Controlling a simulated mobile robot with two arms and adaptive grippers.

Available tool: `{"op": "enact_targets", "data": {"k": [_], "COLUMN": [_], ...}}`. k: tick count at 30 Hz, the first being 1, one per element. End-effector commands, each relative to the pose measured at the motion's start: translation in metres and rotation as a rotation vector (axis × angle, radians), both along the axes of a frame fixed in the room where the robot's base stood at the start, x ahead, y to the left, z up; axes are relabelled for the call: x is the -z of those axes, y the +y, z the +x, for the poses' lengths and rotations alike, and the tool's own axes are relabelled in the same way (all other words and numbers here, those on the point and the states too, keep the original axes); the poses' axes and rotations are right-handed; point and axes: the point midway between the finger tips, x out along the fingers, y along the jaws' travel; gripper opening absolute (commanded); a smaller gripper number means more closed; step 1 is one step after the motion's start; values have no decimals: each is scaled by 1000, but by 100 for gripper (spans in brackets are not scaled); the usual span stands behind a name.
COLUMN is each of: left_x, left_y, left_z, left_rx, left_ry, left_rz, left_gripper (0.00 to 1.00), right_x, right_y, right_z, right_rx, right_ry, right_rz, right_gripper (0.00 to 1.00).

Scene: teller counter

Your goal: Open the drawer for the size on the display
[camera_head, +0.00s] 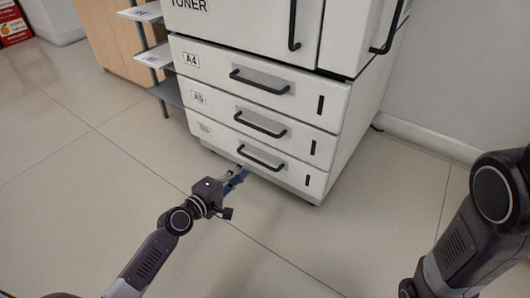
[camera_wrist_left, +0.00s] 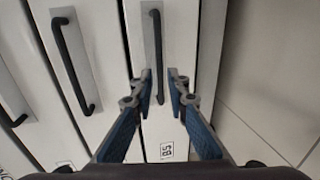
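The white machine has three stacked drawers: the top drawer (camera_head: 210,67) labelled A4, a middle drawer (camera_head: 222,103) whose label looks like A5, and a bottom drawer (camera_head: 305,178) labelled B5 in the left wrist view. All three look shut. My left gripper (camera_head: 238,176) is open at the bottom drawer's black handle (camera_head: 262,156). In the left wrist view the open fingers (camera_wrist_left: 160,80) stand on either side of that handle (camera_wrist_left: 157,45), near its lower end; contact cannot be told. My right arm shows at the right, its gripper out of view. No display is in view.
Above the drawers are a TONER door (camera_head: 240,20) and another door with black handles. A small rack of shelves (camera_head: 155,55) stands at the machine's left. The tiled floor (camera_head: 80,150) in front is clear. A wall lies to the right.

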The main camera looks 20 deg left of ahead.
Motion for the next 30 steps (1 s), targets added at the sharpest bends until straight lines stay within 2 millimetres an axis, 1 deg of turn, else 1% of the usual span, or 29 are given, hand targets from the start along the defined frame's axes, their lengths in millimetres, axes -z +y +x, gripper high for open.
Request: {"op": "enact_targets", "data": {"k": [2,5,12,16,21,29,30], "left_x": [4,6,14,17,17,17,17], "left_y": [-1,-4,-17,-22,-25,-26,-26], "left_z": [3,14,48,62,70,71,71], "left_rx": [-2,-2,-1,-1,0,0,0], "left_ry": [4,1,1,0,2,3,3], "left_rz": [-2,-3,-3,-3,-1,-1,-1], "left_gripper": [15,15,15,15,15,15,10], "right_x": [3,8,24,31,33,33,33], "right_y": [0,0,0,0,0,0,0], "right_z": [0,0,0,0,0,-1,-1], "right_rx": [0,0,0,0,0,0,0], "right_ry": [-1,0,0,0,0,-1,-1], "right_rz": [0,0,0,0,-1,-1,-1], "right_gripper": [40,40,40,40,40,40,40]}}
